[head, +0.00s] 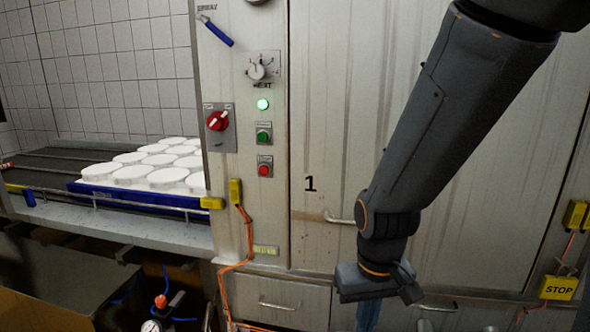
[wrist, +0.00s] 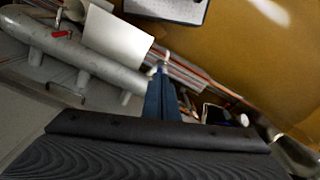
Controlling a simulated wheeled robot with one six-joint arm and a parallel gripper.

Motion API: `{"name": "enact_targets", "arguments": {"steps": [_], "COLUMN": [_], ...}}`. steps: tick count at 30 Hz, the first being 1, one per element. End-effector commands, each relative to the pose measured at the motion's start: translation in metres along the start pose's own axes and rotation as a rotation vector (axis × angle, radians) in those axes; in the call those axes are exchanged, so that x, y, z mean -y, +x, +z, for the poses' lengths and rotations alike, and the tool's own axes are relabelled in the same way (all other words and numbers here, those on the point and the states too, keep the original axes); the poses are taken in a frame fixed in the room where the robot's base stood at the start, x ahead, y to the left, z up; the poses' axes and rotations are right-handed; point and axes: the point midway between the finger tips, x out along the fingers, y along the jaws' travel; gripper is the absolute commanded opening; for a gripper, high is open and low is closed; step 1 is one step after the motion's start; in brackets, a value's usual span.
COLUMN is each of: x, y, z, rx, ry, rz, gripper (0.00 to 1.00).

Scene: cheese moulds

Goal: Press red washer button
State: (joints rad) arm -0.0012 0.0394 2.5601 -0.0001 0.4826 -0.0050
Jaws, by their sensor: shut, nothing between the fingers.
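The red washer button (head: 264,170) sits on a small grey plate on the left metal panel of the washer (head: 440,150) in the head view. A green button (head: 263,136) is just above it, and a lit green lamp (head: 262,104) is above that. My gripper (head: 367,318) hangs to the right of and below the red button, well apart from it, pointing down at the bottom edge of the head view. In the wrist view my gripper's blue fingers (wrist: 161,98) are together and empty. The red button is not in the wrist view.
A red rotary switch (head: 217,121), a heat dial (head: 258,70) and a blue lever (head: 217,32) are on the same panel. An orange cable (head: 248,240) runs down below the buttons. White moulds in a blue tray (head: 140,197) stand on the conveyor at left. A door handle (head: 340,219) projects near my arm.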

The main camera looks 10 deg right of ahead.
Motion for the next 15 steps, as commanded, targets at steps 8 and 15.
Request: {"name": "enact_targets", "arguments": {"steps": [8,15], "x": [0.0,0.005], "y": [0.0,0.005], "z": [0.0,-0.027], "rx": [0.0,-0.086], "ry": [0.0,-0.125], "rz": [0.0,0.006], "gripper": [0.0,0.0]}}
